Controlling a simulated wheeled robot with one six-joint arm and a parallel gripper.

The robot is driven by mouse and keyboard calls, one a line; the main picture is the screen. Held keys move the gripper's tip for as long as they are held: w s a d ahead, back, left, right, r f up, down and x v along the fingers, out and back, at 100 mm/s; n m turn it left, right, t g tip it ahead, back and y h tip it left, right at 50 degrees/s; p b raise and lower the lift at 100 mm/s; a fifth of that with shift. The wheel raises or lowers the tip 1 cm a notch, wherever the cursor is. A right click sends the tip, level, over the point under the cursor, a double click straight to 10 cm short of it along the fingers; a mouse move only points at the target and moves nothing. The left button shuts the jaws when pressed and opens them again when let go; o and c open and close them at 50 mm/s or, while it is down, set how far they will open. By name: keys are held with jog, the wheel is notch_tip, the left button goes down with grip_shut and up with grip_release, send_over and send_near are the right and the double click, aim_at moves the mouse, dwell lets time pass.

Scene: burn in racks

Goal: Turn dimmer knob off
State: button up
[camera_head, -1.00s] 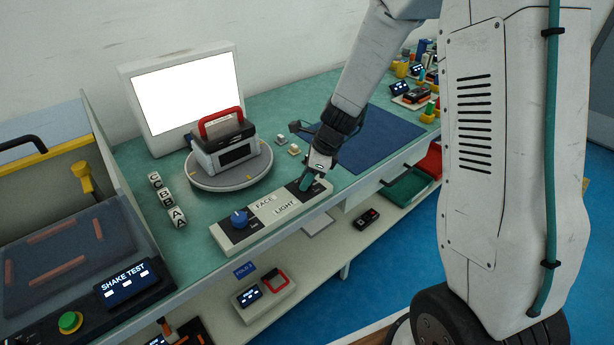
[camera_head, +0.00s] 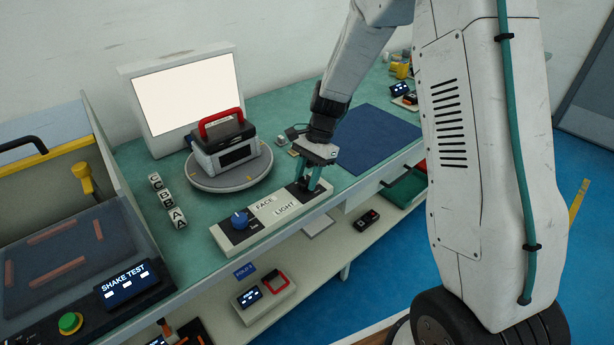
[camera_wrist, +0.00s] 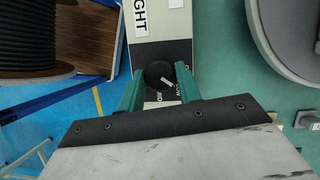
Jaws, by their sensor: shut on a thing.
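A long pale control strip (camera_head: 262,215) lies along the front edge of the bench, with FACE and LIGHT labels. In the wrist view, a round black dimmer knob (camera_wrist: 152,72) with a white pointer mark sits on the strip's black end, beside the LIGHT label (camera_wrist: 139,17). The pointer lies at a slant. My gripper (camera_wrist: 159,74) has its two green fingers shut on the knob, one on each side. In the head view my gripper (camera_head: 308,184) covers the knob. The light panel (camera_head: 187,94) at the back is lit, a warm off-white.
A blue knob (camera_head: 239,219) sits at the strip's left end. A red-handled case (camera_head: 227,146) stands on a round turntable (camera_head: 201,181) behind the strip. Lettered cubes (camera_head: 167,200) lie to the left. A blue mat (camera_head: 378,139) lies to the right.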

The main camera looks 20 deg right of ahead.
jog(key=n+g+h, duration=0.1)
jog(key=n, duration=0.2)
jog(key=shift+w+a+n, duration=0.1)
jog(key=shift+w+n, duration=0.05)
jog(key=shift+n, duration=0.15)
jog(key=shift+n+g+h, duration=0.4)
jog(key=shift+n+h, duration=0.2)
jog(key=shift+n, duration=1.2)
jog(key=o, duration=1)
jog(key=v, duration=0.7)
jog(key=shift+w+r, duration=0.25)
jog(key=shift+r, duration=0.1)
jog(key=shift+n, duration=0.3)
